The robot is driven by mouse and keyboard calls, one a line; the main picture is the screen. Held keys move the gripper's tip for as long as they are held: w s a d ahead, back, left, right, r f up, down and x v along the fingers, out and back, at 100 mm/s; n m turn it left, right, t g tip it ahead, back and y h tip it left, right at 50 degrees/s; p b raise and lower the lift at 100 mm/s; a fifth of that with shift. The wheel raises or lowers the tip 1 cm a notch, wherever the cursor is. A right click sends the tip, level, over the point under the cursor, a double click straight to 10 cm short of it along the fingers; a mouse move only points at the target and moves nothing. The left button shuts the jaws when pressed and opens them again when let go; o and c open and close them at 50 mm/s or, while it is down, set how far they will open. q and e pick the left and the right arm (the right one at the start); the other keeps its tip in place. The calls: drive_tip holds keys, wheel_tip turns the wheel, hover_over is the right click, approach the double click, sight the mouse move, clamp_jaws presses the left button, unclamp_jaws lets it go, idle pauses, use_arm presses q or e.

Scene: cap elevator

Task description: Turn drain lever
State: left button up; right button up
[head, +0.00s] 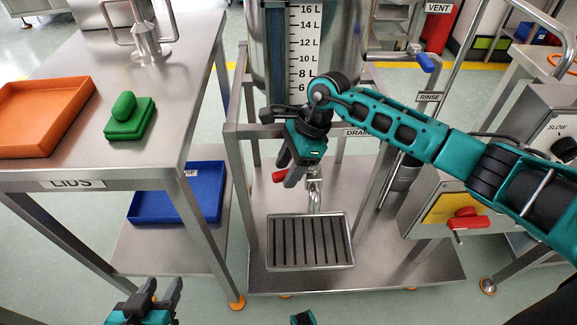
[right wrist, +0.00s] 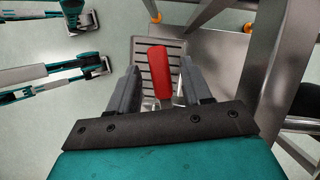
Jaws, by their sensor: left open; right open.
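The drain lever has a red handle (head: 279,177) by the metal spout (head: 315,190), under the tank and above the slotted drip tray. In the right wrist view the red handle (right wrist: 160,72) stands between my two open fingers, with a gap visible on either side. My right gripper (head: 287,168) reaches down from the right around the lever, its jaws apart; part of the lever is hidden behind it in the head view. My left gripper (head: 160,290) is open and empty, low at the left, well away from the lever.
The drip tray (head: 310,267) sits on the stand's lower shelf. The tank (head: 345,60) is behind my right gripper. At left, a LIDS table (head: 80,185) carries an orange tray (head: 35,153) and green block (head: 130,118); a blue tray (head: 178,213) is below. A red switch (head: 470,219) is at right.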

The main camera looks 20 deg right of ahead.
drive_tip(key=shift+c, duration=0.4)
clamp_jaws()
